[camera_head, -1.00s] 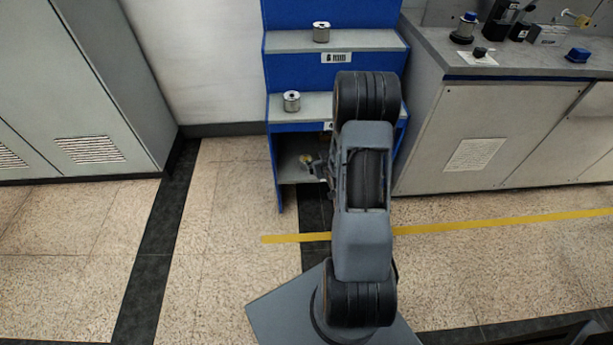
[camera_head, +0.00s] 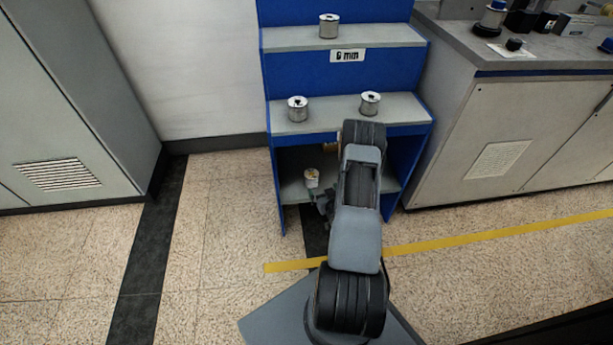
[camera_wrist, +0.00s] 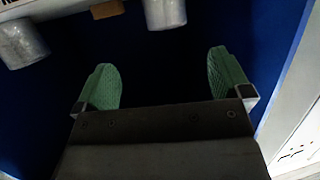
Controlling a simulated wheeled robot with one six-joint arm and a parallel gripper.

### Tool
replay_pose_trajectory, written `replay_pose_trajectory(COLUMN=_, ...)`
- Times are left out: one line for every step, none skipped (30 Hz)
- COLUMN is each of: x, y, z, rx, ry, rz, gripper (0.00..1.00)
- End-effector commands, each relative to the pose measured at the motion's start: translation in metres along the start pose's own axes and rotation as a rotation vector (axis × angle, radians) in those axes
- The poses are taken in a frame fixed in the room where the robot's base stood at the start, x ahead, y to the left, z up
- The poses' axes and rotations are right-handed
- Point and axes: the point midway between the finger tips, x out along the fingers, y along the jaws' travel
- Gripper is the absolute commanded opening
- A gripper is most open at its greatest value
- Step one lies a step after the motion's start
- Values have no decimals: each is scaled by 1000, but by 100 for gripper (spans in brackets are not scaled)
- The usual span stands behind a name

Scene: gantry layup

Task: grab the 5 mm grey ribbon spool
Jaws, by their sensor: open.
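The blue shelf rack (camera_head: 262,80) bears several silver-grey spools, and I cannot tell which is the 5 mm one. One spool (camera_head: 329,26) stands on the top step above a "6 mm" label (camera_head: 347,55). A left spool (camera_head: 298,108) and a right spool (camera_head: 370,103) stand on the middle step. A paler spool (camera_head: 312,178) shows in the low bay, beside my gripper (camera_head: 323,201). In the wrist view my gripper (camera_wrist: 163,80) is open and empty, its green fingers apart. Two spools, one left (camera_wrist: 22,42) and one nearer the middle (camera_wrist: 165,12), show beyond the fingertips.
A small brown block (camera_wrist: 107,9) lies between the spools in the wrist view. A workbench (camera_head: 480,120) with bottles and boxes stands right of the rack. A grey cabinet (camera_head: 60,110) stands at left. The floor (camera_head: 225,215) between is clear.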

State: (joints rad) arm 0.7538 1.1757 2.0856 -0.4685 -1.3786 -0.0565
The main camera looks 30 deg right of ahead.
Motion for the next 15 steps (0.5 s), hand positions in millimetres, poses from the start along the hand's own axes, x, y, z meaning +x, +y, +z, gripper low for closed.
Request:
replay_pose_trajectory(x=11, y=-3, z=2, rx=-4, ry=2, rz=-6, gripper=96)
replay_pose_trajectory(x=17, y=-4, z=2, rx=-4, ry=3, rz=-8, gripper=96)
replay_pose_trajectory(x=25, y=-6, z=2, rx=-6, ry=2, rz=-12, gripper=96)
replay_pose_trajectory(x=31, y=-8, z=2, rx=-6, ry=2, rz=-15, gripper=96)
replay_pose_trajectory(x=36, y=-9, z=2, rx=-7, ry=2, rz=-17, gripper=96)
replay_pose_trajectory(x=43, y=-11, z=2, rx=-8, ry=2, rz=-20, gripper=96)
replay_pose_trajectory(x=48, y=-11, z=1, rx=-8, ry=2, rz=-20, gripper=96)
replay_pose_trajectory(x=52, y=-12, z=2, rx=-8, ry=0, rz=-22, gripper=96)
replay_pose_trajectory(x=57, y=-13, z=1, rx=-8, ry=1, rz=-22, gripper=96)
replay_pose_trajectory(x=60, y=-13, z=1, rx=-7, ry=1, rz=-23, gripper=96)
replay_pose_trajectory(x=62, y=-13, z=1, rx=-7, ry=0, rz=-23, gripper=96)
replay_pose_trajectory(x=66, y=-13, z=1, rx=-8, ry=-1, rz=-23, gripper=96)
replay_pose_trajectory(x=67, y=-13, z=0, rx=-7, ry=0, rz=-23, gripper=96)
replay_pose_trajectory(x=69, y=-13, z=0, rx=-7, ry=0, rz=-22, gripper=96)
replay_pose_trajectory(x=70, y=-13, z=0, rx=-7, ry=-1, rz=-21, gripper=96)
